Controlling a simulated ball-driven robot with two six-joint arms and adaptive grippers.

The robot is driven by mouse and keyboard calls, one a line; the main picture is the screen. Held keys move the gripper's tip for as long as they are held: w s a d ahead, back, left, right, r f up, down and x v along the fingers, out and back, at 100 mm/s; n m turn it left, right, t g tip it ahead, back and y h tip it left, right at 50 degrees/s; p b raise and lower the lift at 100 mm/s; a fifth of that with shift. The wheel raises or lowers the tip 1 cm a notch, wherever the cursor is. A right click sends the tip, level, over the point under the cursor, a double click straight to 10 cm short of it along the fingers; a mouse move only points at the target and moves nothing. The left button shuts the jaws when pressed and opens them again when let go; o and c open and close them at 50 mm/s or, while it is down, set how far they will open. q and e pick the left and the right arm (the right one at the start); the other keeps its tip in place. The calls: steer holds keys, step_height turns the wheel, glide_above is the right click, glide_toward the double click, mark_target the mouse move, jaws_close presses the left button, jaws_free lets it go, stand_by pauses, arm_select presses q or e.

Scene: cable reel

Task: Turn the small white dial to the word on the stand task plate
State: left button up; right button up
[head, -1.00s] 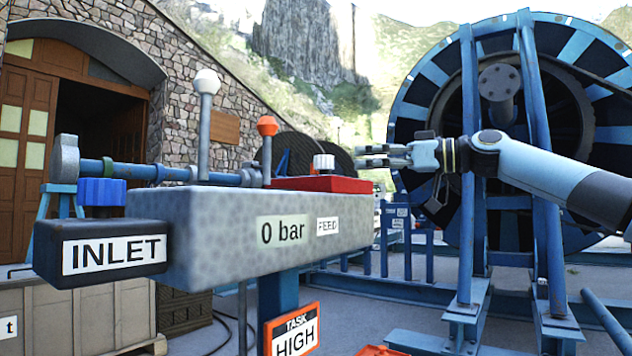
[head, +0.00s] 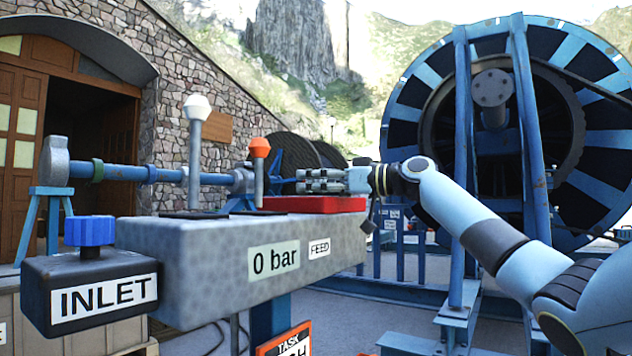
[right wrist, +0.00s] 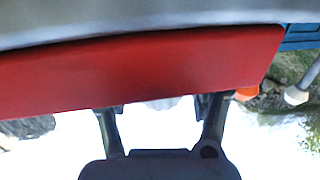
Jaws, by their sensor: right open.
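The small white dial does not show now; my right gripper (head: 303,181) covers the spot above the red block (head: 318,204) on the stone-grey stand (head: 205,260). The gripper is open, its fingers pointing left, close over the block. Whether the dial is between the fingers, I cannot tell. In the right wrist view the two fingers (right wrist: 160,128) are spread apart, their tips hidden behind the red block (right wrist: 140,68). The task plate (head: 285,342) hangs under the stand, its word cut off by the frame edge. My left gripper is not in view.
An orange-topped lever (head: 259,160) and a white-topped lever (head: 196,135) stand left of the gripper. A blue knob (head: 90,232) sits on the INLET block (head: 92,290). The stand reads "0 bar" and "FEED". A large blue cable reel (head: 500,110) stands behind my right arm.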

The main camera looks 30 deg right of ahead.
steer(key=c, duration=1.2)
steer(key=shift+r+m+t+h+p, duration=0.25)
steer(key=shift+h+p, duration=0.25)
steer(key=shift+p, duration=0.35)
steer(key=m+t+h+p, duration=0.1)
steer(key=m+h+p, duration=0.2)
steer(key=p, duration=0.7)
steer(key=m+t+h+p, duration=0.1)
steer(key=m+h+p, duration=0.2)
steer(key=h+p, duration=0.3)
steer(key=shift+r+m+p, duration=0.1)
steer(key=shift+m+p, duration=0.25)
steer(key=shift+p, duration=1.55)
steer(key=shift+f+m+h+p, duration=0.2)
steer(key=shift+m+h+p, duration=0.25)
steer(key=shift+h, duration=0.55)
steer(key=shift+f+m+h, duration=0.1)
steer(key=shift+m+h, duration=0.15)
steer(key=shift+h, duration=0.25)
steer(key=shift+g+h+p, duration=0.25)
steer(key=shift+h+p, duration=0.05)
